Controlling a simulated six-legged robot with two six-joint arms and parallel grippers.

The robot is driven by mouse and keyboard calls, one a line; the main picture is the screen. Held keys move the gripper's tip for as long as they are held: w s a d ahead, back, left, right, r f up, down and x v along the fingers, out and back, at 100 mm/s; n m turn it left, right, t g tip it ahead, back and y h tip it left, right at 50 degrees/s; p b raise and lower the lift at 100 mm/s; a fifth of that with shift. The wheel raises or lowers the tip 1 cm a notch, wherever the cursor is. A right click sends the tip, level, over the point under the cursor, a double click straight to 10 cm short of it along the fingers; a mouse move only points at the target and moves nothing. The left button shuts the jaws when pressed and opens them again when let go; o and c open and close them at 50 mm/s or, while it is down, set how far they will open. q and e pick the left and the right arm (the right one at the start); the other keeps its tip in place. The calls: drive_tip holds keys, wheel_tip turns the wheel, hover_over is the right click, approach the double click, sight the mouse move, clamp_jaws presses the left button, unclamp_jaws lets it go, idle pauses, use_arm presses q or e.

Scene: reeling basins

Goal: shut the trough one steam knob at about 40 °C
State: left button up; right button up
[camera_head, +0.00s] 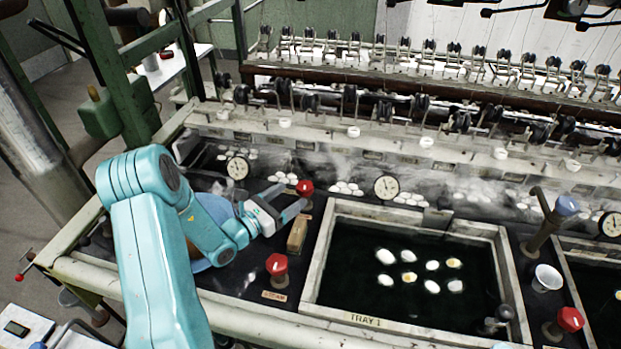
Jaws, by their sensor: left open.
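A red knob (277,265) stands on the dark bench top left of the tray basin, with a small label (274,296), hard to read, in front of it. A second red knob (305,187) stands farther back. My left gripper (292,201) is open and empty, its fingertips close to this farther knob; I cannot tell whether they touch it. A round dial (386,187) stands behind the basin and another dial (238,167) farther left; their readings are too small to tell. My right gripper is out of view.
The basin marked TRAY 1 (325,262) holds dark water with several white cocoons (432,265). A tan block (297,235) stands beside the gripper. Right of the basin are a blue-topped tap (568,205), a white cup (547,278) and another red knob (570,318). Reeling machinery spans the back.

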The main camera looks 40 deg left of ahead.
sight(311, 182)
use_arm(q)
drive_tip(key=w+p, duration=0.1)
drive_tip(key=w, duration=0.7)
drive_tip(key=shift+w+d, duration=0.2)
